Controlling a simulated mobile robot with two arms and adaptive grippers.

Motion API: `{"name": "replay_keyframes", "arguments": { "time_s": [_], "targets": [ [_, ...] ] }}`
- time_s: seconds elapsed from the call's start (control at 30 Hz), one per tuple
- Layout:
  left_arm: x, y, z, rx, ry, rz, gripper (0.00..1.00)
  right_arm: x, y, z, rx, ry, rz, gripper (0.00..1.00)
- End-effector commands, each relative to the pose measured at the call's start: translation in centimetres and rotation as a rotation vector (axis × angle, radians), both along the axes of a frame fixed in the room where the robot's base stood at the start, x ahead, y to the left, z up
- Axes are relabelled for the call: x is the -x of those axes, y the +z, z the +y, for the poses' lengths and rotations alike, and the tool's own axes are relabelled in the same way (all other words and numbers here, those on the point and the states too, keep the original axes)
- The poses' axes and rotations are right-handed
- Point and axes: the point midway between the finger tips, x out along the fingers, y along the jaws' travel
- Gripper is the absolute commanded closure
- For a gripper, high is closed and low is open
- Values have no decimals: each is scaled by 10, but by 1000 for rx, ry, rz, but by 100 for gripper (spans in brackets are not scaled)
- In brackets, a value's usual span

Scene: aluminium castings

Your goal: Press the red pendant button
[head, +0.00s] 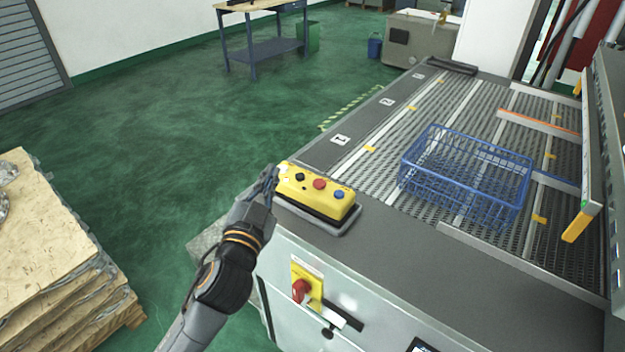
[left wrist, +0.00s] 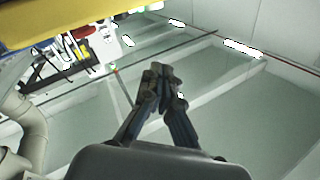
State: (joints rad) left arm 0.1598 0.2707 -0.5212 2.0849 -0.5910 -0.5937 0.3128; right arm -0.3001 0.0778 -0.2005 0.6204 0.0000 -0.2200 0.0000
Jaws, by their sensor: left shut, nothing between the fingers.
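The red pendant button (head: 319,184) sits in the middle of the yellow pendant box (head: 298,190), between a black button (head: 300,177) and a blue button (head: 339,194). The box lies on a dark grey holder at the left edge of the machine top. My left gripper (head: 271,177) is at the left end of the box, to the left of the red button; I cannot tell whether it touches the box. In the left wrist view the fingers (left wrist: 163,72) are shut and empty, and a yellow surface (left wrist: 60,16) fills the top left. My right gripper is not in view.
A blue wire basket (head: 466,175) stands on the perforated conveyor bed to the right. A red rotary switch (head: 301,290) on a yellow plate is on the machine front below. Stacked boards (head: 62,240) stand at left. The green floor between is clear.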

Motion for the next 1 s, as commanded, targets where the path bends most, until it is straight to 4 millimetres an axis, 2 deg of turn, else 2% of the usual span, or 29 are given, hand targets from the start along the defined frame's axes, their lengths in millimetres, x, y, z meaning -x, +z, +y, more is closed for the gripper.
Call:
{"name": "replay_keyframes", "arguments": {
  "time_s": [0.03,0.2,0.3,0.43,0.53,0.6,0.73,0.87,1.0],
  "targets": [
    [-4,24,-13,-27,-42,-83,100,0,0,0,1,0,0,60],
    [-1,92,-64,-140,-208,-354,100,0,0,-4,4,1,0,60],
    [10,125,-99,-238,-330,-515,100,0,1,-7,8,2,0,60],
    [32,152,-148,-427,-524,-720,100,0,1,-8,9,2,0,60],
    [48,154,-178,-608,-676,-838,100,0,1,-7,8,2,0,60],
    [55,147,-192,-754,-779,-894,100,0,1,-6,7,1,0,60],
    [52,123,-200,-1055,-946,-930,100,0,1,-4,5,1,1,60],
    [29,96,-181,-1384,-1065,-867,100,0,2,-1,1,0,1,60],
    [-6,81,-139,-1694,-1118,-718,100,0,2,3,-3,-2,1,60]
  ]
}}
